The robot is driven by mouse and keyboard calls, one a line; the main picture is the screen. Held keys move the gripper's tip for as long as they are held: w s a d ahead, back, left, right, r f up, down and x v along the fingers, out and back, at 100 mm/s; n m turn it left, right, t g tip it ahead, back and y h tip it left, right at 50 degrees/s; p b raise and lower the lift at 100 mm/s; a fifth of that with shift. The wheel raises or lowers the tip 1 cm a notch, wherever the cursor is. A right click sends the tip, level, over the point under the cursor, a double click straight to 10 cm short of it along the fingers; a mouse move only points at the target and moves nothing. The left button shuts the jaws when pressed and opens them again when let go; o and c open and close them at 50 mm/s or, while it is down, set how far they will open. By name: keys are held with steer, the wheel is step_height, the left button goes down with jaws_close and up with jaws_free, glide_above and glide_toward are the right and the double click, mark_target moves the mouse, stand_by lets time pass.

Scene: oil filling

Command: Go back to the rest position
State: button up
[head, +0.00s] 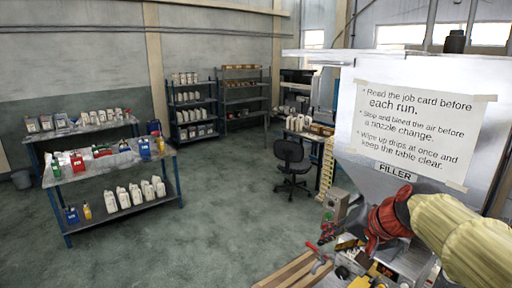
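My arm, in a pale yellow ribbed sleeve with a red part at its end, reaches in from the lower right of the head view. Its end is in front of the filler machine (345,172), above a cluttered bench. I cannot clearly make out my gripper's fingers among the small red, black and yellow parts there. I cannot tell whether it holds anything.
A sign (418,125) is taped to the filler. A black chair (292,166), shelves (193,108) and a bottle-laden table (110,165) stand beyond. The middle floor is clear.

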steer(key=s+f+n+g+h+b, duration=0.1)
steer(key=s+f+n+h+b, duration=0.2)
steer(key=s+f+b, duration=1.3)
steer(key=s+f+n, duration=0.2)
steer(key=s+f, duration=0.5)
steer(key=f, duration=0.3)
steer(key=shift+s+a+g, duration=0.35)
steer(key=shift+g, duration=0.05)
